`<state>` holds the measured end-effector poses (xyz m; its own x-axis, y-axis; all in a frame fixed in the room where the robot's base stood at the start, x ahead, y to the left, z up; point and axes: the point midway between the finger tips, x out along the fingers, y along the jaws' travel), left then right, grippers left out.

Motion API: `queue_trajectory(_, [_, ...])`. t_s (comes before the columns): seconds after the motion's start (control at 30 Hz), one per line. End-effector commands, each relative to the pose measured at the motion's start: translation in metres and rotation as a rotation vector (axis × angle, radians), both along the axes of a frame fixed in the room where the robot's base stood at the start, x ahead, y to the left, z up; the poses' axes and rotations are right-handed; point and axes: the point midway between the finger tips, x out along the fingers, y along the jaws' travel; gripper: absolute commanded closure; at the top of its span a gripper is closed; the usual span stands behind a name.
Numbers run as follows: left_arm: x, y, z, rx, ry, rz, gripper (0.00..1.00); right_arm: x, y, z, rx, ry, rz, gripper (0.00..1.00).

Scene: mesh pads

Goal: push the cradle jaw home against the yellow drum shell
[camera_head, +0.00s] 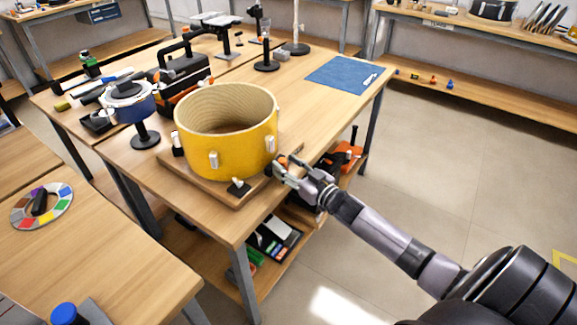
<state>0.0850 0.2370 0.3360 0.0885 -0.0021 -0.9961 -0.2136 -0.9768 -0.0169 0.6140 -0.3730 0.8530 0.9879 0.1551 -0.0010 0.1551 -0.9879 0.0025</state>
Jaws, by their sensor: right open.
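The yellow drum shell (228,145) stands upright and open-topped on a wooden cradle board (212,193) at the near edge of the workbench. Small pale lugs show on its wall. A small black clamp piece (238,187) sits on the board at the shell's near side. The cradle jaw is hard to make out; a part of it may be at the board's right end, partly hidden by my right gripper (279,169). That gripper is open, at the right side of the shell and board, by the bench edge. I cannot tell whether it touches anything. My left gripper is not in view.
A blue mat (343,75) lies at the bench's far right. The floor (450,160) to the right is clear.

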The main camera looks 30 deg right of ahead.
Motion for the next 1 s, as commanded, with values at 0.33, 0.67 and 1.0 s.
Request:
queue_trajectory(0.33, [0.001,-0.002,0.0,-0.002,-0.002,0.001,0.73,-0.012,-0.001,-0.002,0.003,0.002,0.002,0.57])
queue_trajectory(0.67, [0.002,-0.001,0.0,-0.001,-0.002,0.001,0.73,-0.068,-0.01,-0.002,0.001,0.005,0.001,0.57])
queue_trajectory(1.0, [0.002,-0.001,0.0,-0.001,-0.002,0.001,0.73,-0.112,-0.017,-0.001,0.001,0.001,0.0,0.57])
